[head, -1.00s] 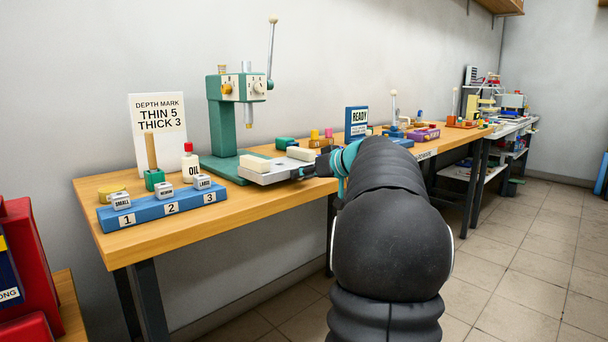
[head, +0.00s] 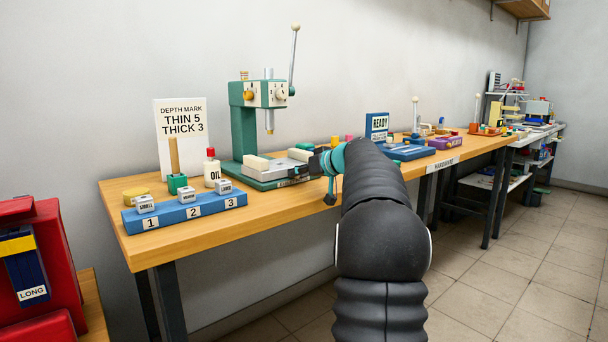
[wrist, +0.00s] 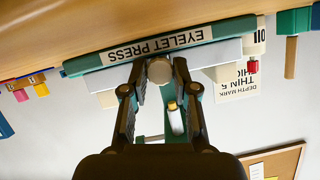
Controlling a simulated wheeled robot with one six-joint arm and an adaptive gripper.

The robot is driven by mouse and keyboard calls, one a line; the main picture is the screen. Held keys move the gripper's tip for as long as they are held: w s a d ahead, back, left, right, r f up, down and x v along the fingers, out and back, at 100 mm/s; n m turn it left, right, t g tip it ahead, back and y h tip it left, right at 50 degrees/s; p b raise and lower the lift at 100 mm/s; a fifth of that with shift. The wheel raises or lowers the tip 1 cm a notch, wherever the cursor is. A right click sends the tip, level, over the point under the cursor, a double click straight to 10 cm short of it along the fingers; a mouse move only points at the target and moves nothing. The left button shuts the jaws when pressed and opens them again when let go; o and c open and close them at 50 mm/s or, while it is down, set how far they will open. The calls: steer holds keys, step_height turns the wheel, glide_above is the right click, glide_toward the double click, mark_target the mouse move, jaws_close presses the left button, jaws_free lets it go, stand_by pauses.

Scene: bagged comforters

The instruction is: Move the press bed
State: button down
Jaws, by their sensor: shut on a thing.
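The green eyelet press (head: 243,125) stands on the wooden bench against the wall, its lever upright. Its bed is a light grey plate (head: 275,172) with cream blocks on it, lying over the green base below the press head. The bed also shows upside down in the wrist view (wrist: 215,56), beside the base strip (wrist: 205,34) lettered EYELET PRESS. My gripper (wrist: 159,72) is shut on the round knob (wrist: 158,69) at the bed's front. In the head view my gripper (head: 317,165) is at the bed's right end and partly hides it.
A blue numbered rack (head: 185,211), an oil bottle (head: 212,170) and a depth sign (head: 181,135) are left of the press. A READY sign (head: 377,125) and a blue fixture (head: 406,151) stand to the right. Floor (head: 480,285) is clear at right.

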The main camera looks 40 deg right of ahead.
steer(key=c, duration=0.9)
jaws_free()
steer(key=v, duration=1.2)
